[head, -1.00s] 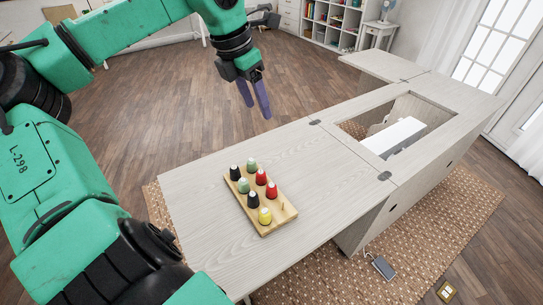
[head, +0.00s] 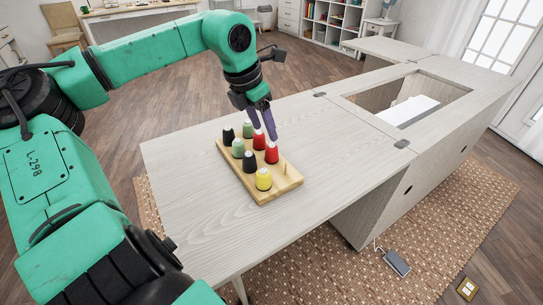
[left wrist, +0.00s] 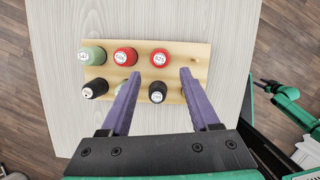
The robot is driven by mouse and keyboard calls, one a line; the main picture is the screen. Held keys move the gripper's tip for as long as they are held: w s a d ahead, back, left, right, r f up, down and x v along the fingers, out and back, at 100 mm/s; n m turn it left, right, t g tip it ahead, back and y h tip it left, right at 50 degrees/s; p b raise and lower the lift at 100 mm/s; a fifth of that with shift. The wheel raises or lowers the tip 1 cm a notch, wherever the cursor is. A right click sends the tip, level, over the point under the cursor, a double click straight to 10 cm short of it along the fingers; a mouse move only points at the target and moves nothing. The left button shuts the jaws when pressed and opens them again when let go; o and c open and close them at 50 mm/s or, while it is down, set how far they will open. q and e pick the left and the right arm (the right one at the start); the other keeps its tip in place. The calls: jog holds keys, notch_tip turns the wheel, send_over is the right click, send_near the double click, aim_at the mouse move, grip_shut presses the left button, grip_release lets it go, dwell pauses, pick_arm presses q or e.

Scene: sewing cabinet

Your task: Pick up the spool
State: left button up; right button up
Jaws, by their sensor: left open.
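Several spools stand on a wooden rack on the table, and the task does not say which one is meant. In the head view they are two black (head: 228,137), two green (head: 238,148), two red (head: 271,154) and one yellow (head: 263,180). My left gripper (head: 265,134) is open, fingers pointing down at the rack's far side by the red spools. In the left wrist view, a red spool (left wrist: 160,58) and a black spool (left wrist: 157,92) lie between the lines of its fingers (left wrist: 160,73). One finger partly hides a green spool; the yellow one is hidden. My right gripper is not in view.
The rack (head: 285,187) has a bare peg at its right end. The pale wooden table (head: 320,155) is clear around it. A sewing cabinet opening with a white machine (head: 408,112) lies to the right. A pedal (head: 397,262) is on the floor rug.

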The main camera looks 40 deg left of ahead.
pick_arm(q)
jog(key=x, duration=0.8)
jog(key=shift+w+f, duration=0.1)
jog(key=shift+f, duration=0.4)
jog(key=shift+c, duration=0.9)
grip_shut()
jog(key=shift+r, duration=0.45)
notch_tip(320, 180, up, 10)
jog(key=p, duration=0.1)
notch_tip(320, 180, up, 9)
jog(key=p, duration=0.1)
send_over(272, 148)
jog(key=shift+w+a+r, duration=0.15)
jog(key=shift+w+a, duration=0.2)
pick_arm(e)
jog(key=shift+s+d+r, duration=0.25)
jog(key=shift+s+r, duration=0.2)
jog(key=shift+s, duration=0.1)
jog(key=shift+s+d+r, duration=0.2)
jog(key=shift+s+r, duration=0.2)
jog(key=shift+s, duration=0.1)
